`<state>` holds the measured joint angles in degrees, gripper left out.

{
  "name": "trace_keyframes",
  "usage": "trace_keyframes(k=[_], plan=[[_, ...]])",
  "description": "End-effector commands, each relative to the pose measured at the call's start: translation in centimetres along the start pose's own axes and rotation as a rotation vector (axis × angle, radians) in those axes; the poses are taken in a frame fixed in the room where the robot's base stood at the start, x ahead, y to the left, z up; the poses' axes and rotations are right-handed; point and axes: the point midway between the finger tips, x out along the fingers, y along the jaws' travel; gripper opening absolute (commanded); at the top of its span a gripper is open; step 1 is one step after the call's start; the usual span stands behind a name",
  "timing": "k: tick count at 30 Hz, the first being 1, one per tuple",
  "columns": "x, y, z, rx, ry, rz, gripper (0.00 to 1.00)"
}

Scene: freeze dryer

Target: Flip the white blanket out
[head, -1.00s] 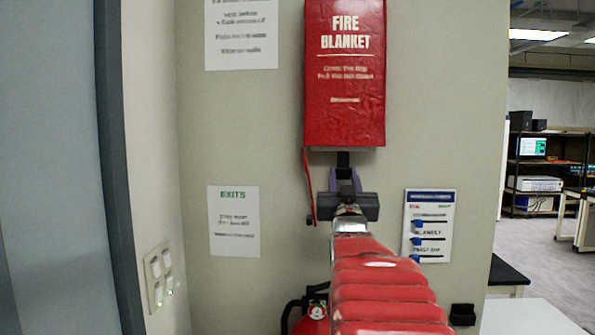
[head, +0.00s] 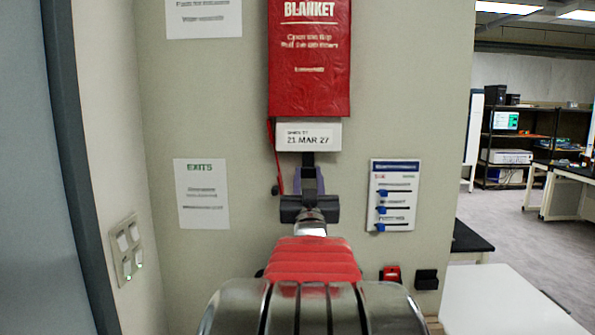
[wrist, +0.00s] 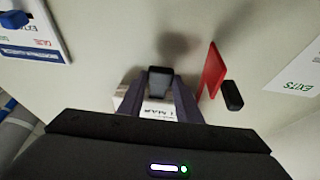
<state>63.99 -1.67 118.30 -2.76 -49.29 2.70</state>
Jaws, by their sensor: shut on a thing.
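The red fire blanket pouch (head: 309,75) hangs on the wall, its top cut off by the head view. A white piece (head: 308,137), marked 21 MAR 27, sticks out below its lower edge; part of it shows in the wrist view (wrist: 155,110). A black tab (head: 308,159) hangs under the white piece. My gripper (head: 308,180) is below it with its fingers shut on the tab, also seen between the fingers in the wrist view (wrist: 159,83). The rest of the white blanket is hidden in the pouch.
A red strap (head: 276,160) hangs left of my gripper. An EXITS sheet (head: 202,194) is on the wall at left, a board with blue sliders (head: 394,195) at right. A white tabletop (head: 505,300) stands lower right, with open floor beyond.

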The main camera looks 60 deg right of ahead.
Motion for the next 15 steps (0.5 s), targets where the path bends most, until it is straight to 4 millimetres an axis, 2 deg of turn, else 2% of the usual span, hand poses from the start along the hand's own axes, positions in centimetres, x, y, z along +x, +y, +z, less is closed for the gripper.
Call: trace_keyframes(k=[3, 11, 12, 15], plan=[[-0.22, 0.63, 0.63, -0.001, -0.008, 0.011, 0.00], [-0.34, 0.71, 0.86, -0.003, -0.014, 0.011, 0.00], [-0.35, 0.72, 0.88, -0.003, -0.014, 0.011, 0.33], [-0.31, 0.72, 0.72, -0.003, -0.011, 0.011, 0.40]])
